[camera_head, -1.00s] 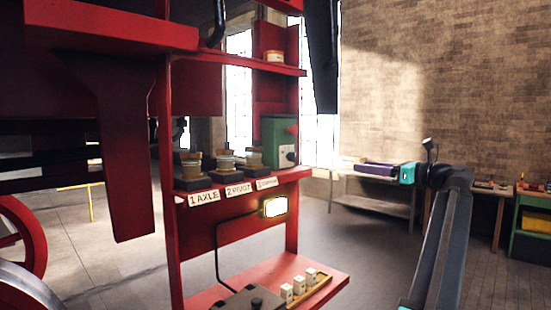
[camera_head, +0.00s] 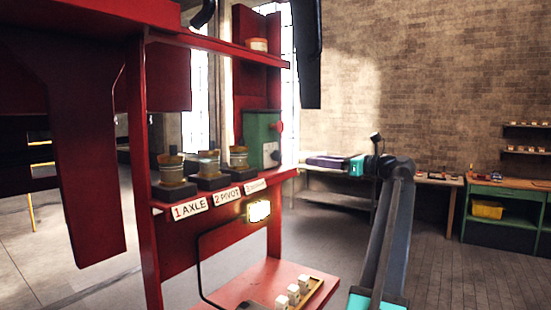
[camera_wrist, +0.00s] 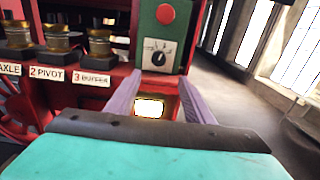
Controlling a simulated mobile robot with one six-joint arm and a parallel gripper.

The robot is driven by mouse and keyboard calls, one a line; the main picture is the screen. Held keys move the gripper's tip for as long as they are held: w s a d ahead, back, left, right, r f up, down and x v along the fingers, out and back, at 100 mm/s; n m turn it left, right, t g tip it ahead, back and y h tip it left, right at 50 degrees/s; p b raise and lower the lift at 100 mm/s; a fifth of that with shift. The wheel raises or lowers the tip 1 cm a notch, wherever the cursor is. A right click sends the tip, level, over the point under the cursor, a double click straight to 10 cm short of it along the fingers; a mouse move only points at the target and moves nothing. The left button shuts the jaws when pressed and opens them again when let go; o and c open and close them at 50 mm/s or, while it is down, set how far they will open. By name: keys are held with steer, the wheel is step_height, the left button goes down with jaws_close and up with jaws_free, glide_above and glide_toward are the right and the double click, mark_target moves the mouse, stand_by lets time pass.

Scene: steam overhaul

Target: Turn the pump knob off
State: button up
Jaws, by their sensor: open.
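The green pump box (camera_head: 255,130) stands on the red rack's middle shelf in the head view. In the wrist view, its front (camera_wrist: 148,25) carries a red button (camera_wrist: 166,14) above a white dial plate. The black pump knob (camera_wrist: 159,58) sits on that plate, its pointer hard to read. My gripper (camera_wrist: 159,77) is open, with its two lavender fingers apart and nothing between them. In the wrist view the knob appears just above the gap between the fingertips, with the fingers apart from it. In the head view my gripper (camera_head: 316,160) is right of the box.
Several brass-topped cups, including one (camera_head: 171,168), stand left of the box above labels such as 1 AXLE (camera_head: 190,207). A lit lamp (camera_head: 259,211) hangs below the shelf. A lower red shelf (camera_head: 250,285) holds white blocks (camera_head: 293,294). Open floor (camera_head: 325,240) lies to the right.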

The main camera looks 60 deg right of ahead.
mark_target(281, 156)
steer(key=shift+w+a, duration=0.1)
steer(key=shift+w, duration=0.05)
steer(key=w+p, duration=0.4)
steer(key=w, duration=0.8)
steer(key=shift+w+r, duration=0.1)
steer(key=shift+w+p, duration=0.3)
steer(key=shift+w, duration=0.5)
steer(key=shift+c, duration=0.5)
steer(key=c, duration=0.9)
steer(key=shift+c, duration=0.2)
